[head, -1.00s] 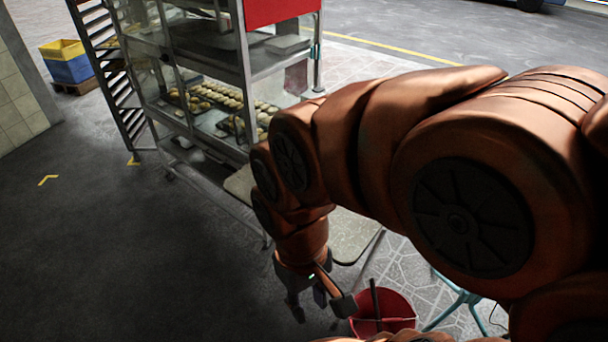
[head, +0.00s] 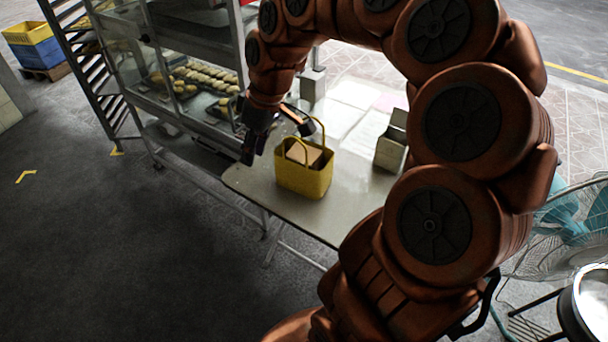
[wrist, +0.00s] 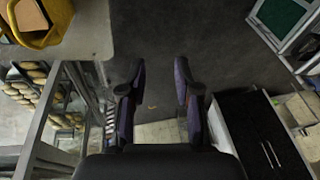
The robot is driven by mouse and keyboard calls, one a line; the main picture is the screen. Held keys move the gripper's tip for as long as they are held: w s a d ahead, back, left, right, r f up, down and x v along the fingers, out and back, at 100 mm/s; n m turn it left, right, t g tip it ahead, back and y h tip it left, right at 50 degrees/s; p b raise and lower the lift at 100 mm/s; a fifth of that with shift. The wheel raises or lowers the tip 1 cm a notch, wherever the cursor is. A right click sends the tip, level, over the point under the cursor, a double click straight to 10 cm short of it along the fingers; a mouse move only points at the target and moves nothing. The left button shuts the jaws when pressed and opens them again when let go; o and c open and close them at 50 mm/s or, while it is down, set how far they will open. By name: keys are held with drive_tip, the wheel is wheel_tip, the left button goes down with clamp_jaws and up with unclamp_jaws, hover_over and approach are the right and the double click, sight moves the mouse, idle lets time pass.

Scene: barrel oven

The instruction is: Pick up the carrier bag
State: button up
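The carrier bag (head: 305,180) is yellow with two looped handles and has a brown box-like item inside. It stands upright on the table (head: 262,196) in the head view. In the wrist view part of the yellow bag (wrist: 50,40) shows at the upper left. My gripper (head: 258,148) is just left of the bag and a little above it, apart from its handles. In the wrist view the two fingers (wrist: 160,85) are spread with nothing between them but the floor beyond.
A glass display cabinet (head: 190,60) with trays of buns stands behind and left of the table. A pale box (head: 390,152) stands on the table right of the bag. A teal fan (head: 570,225) is at the right. Dark floor at the left is clear.

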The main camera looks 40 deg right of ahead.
drive_tip(key=w+d+f+t, duration=0.1)
drive_tip(key=w+d+f, duration=0.15)
drive_tip(key=d, duration=0.45)
drive_tip(key=w+d+f+t, duration=0.1)
drive_tip(key=w+d, duration=0.3)
drive_tip(key=d, duration=0.3)
drive_tip(key=s+d+f+m+h+b, duration=0.1)
drive_tip(key=d+f, duration=0.3)
drive_tip(key=d, duration=0.4)
drive_tip(key=s+d+f, duration=0.2)
drive_tip(key=d+f, duration=0.2)
drive_tip(key=d, duration=0.4)
drive_tip(key=shift+p+x, duration=1.45)
drive_tip(key=shift+x, duration=2.25)
drive_tip(key=shift+c, duration=0.3)
clamp_jaws()
